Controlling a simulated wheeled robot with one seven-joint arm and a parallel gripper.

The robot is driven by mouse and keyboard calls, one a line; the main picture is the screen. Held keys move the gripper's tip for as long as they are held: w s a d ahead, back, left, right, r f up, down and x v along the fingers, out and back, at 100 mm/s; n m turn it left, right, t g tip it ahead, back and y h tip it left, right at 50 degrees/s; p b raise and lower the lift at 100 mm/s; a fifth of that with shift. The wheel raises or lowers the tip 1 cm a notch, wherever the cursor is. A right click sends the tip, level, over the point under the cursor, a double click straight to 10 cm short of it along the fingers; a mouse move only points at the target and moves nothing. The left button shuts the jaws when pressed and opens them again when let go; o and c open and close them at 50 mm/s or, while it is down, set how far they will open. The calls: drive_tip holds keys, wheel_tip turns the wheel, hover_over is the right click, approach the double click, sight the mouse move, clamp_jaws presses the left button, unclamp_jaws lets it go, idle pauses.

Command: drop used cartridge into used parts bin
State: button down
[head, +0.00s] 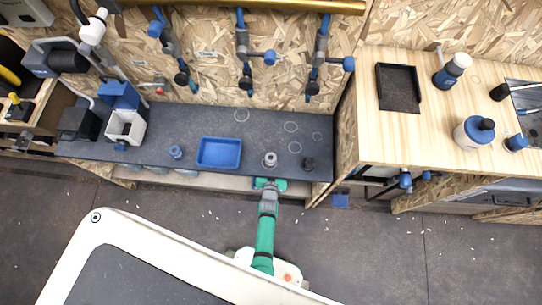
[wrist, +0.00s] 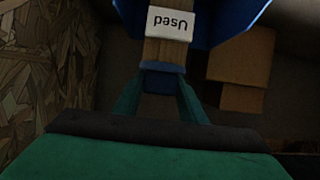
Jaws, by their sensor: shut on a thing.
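In the wrist view, my gripper (wrist: 163,88) is shut on the blue end of the used cartridge (wrist: 163,69). A brown ribbed part, apparently the cartridge's body, extends from that end toward the blue used parts bin (wrist: 220,22).
The dark counter (head: 255,125) is above my gripper and holds a blue tray (head: 219,153), a grey fitting (head: 270,159) and a dark round part (head: 309,164). Brown boxes (wrist: 240,60) stand beside the bin. A chipboard panel (wrist: 45,65) is at left. Open floor (head: 370,250) lies at right.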

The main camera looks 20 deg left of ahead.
drive_tip(key=shift+w+d+f, duration=0.1)
drive_tip(key=shift+w+f, duration=0.05)
drive_tip(key=shift+f, duration=0.2)
drive_tip(key=c, duration=1)
unclamp_jaws()
drive_tip(key=shift+c, duration=0.2)
drive_tip(key=v, duration=1)
drive_tip(key=shift+s, duration=0.35)
drive_tip(key=shift+d, duration=0.1)
